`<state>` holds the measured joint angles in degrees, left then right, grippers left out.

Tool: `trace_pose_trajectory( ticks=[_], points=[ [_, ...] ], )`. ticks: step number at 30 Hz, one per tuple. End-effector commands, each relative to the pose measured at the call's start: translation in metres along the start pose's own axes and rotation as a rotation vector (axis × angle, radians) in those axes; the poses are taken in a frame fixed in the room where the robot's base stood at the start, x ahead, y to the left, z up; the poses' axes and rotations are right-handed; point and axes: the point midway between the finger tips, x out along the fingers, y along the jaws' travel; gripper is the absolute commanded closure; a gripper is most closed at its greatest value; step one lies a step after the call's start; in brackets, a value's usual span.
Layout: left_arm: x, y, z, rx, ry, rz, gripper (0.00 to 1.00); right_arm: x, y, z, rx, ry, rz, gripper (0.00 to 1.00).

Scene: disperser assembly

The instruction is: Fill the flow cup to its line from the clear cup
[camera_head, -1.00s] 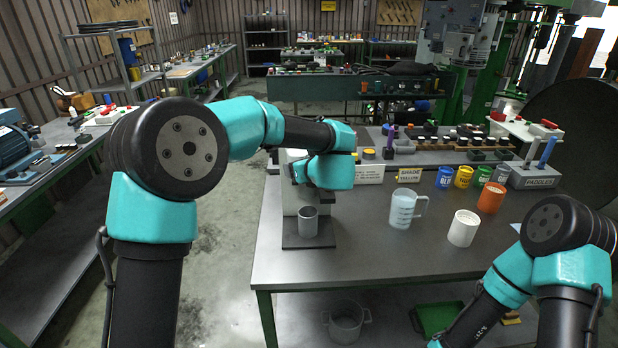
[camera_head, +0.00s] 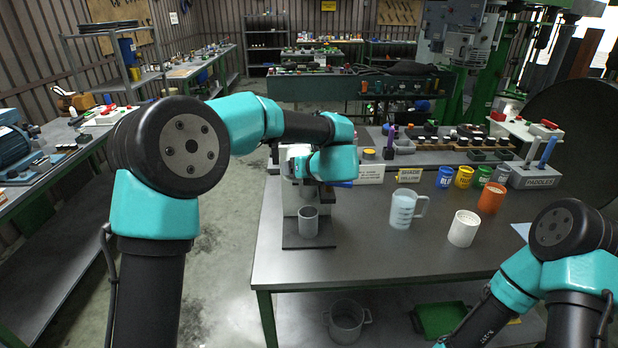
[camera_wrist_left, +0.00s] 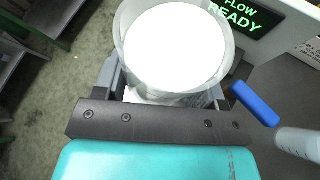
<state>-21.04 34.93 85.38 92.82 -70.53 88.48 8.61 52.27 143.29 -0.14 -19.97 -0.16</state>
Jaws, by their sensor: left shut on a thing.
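In the left wrist view my left gripper (camera_wrist_left: 168,85) is shut around a clear cup (camera_wrist_left: 222,68) with a broad white fill, seen from above. In the head view that gripper and the cup are hidden behind my left wrist, in front of the flow stand (camera_head: 307,200). The stand's display (camera_wrist_left: 245,15) reads FLOW READY in the wrist view. The flow cup and its line are not visible; the held cup and my wrist cover that area. A blue lever (camera_wrist_left: 255,103) is beside the held cup. My right gripper is out of frame.
A grey cylindrical cup (camera_head: 308,221) stands on the stand's base. To the right are a translucent jug (camera_head: 403,210), a white cup (camera_head: 463,229) and an orange cup (camera_head: 491,198). Several paint tins stand behind. The table's front middle (camera_head: 390,260) is clear.

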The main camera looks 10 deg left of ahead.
Motion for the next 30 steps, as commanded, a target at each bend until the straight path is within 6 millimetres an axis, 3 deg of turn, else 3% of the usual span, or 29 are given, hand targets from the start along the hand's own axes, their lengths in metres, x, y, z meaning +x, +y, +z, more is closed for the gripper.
trace_pose_trajectory(
  ticks=[30],
  points=[
    [0.0043,0.0041,-0.0041,0.063,0.031,0.033,0.69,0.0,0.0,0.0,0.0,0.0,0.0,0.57]
  ],
)
